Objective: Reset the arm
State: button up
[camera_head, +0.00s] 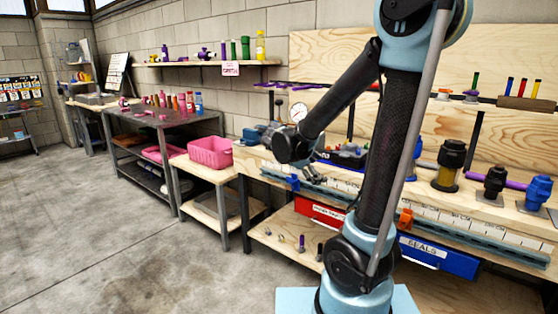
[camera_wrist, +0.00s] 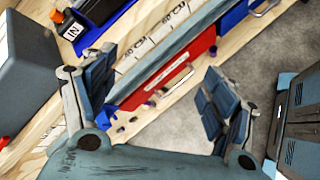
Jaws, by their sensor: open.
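My arm stands upright in the head view, with its forearm reaching left and down toward the workbench. My gripper (camera_head: 312,165) is near the bench's front edge, partly hidden by my forearm. In the wrist view my gripper (camera_wrist: 155,95) shows two blue padded fingers spread wide apart. Nothing is between the fingers. Beyond them are the bench edge, a red drawer front (camera_wrist: 170,80) and the grey floor.
The workbench (camera_head: 480,205) holds a black filter housing (camera_head: 451,165) and a blue one (camera_head: 538,193). A pink bin (camera_head: 210,152) sits on a lower table to the left. A blue SEALS drawer (camera_head: 438,256) is under the bench. Open concrete floor (camera_head: 130,240) lies left.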

jog(key=s+d+f+m+g+y, duration=0.1)
jog(key=s+f+m+y, duration=0.3)
jog(key=s+m, duration=0.4)
jog(key=s+d+f+m+g+y, duration=0.2)
jog(key=s+m, duration=0.6)
jog(key=s, duration=0.8)
notch_tip(320, 180, down, 3)
jog(key=shift+s+d+f+m+g+y, duration=0.1)
jog(key=shift+s+d+m+g+y, duration=0.25)
jog(key=shift+d+y, duration=0.7)
